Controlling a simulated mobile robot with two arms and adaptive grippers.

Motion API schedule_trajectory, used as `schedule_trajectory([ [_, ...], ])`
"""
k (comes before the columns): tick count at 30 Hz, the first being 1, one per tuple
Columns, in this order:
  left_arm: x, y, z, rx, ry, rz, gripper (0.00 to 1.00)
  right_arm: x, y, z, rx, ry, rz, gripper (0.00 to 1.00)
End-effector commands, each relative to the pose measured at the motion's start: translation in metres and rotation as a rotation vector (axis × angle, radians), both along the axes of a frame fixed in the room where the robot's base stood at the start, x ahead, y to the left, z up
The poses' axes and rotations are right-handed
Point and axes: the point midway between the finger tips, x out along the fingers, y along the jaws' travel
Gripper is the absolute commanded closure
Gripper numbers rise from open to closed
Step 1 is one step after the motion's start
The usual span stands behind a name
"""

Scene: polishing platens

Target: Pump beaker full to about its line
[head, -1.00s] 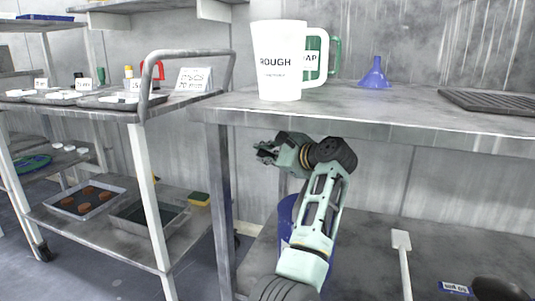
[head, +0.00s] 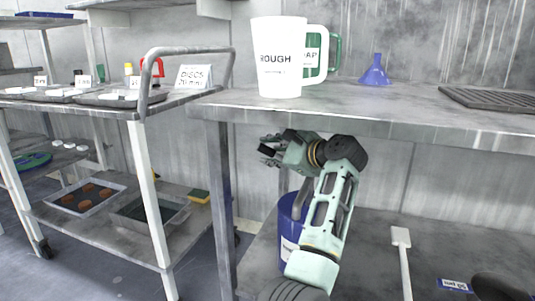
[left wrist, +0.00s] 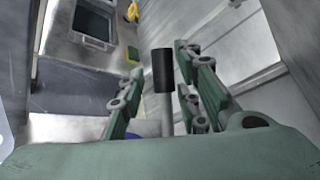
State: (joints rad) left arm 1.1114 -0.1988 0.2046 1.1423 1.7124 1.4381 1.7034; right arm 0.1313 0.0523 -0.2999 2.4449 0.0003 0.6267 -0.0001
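A white beaker marked ROUGH (head: 279,78) stands upright on the upper bench, its handle to the right. Its fill line and contents cannot be made out. My left gripper (head: 268,151) is below the bench top, above a blue drum (head: 290,222) that my arm partly hides. In the left wrist view a black grip (left wrist: 163,70) on a grey rod, apparently a pump handle, stands between the spread fingers of my left gripper (left wrist: 165,85), with gaps at both sides. My right gripper is out of view.
A green beaker (head: 335,52) stands behind the white one. A blue funnel (head: 375,72) and dark ribbed mat (head: 490,98) lie to the right. The bench edge (head: 400,127) is above my arm. A cart (head: 100,235) with trays stands left.

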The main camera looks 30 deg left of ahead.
Motion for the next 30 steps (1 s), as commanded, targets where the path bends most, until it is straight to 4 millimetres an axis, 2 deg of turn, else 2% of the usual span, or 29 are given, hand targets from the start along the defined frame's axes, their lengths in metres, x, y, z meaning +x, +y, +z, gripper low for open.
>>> schedule_trajectory([
  [3,-0.005,-0.022,0.006,-0.002,-0.001,-0.004,0.69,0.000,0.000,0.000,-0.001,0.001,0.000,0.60],
  [9,-0.012,-0.043,0.013,-0.001,0.000,-0.001,0.69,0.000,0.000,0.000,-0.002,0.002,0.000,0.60],
  [30,-0.014,-0.047,0.015,0.000,0.001,0.000,0.69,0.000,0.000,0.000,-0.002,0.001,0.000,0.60],
])
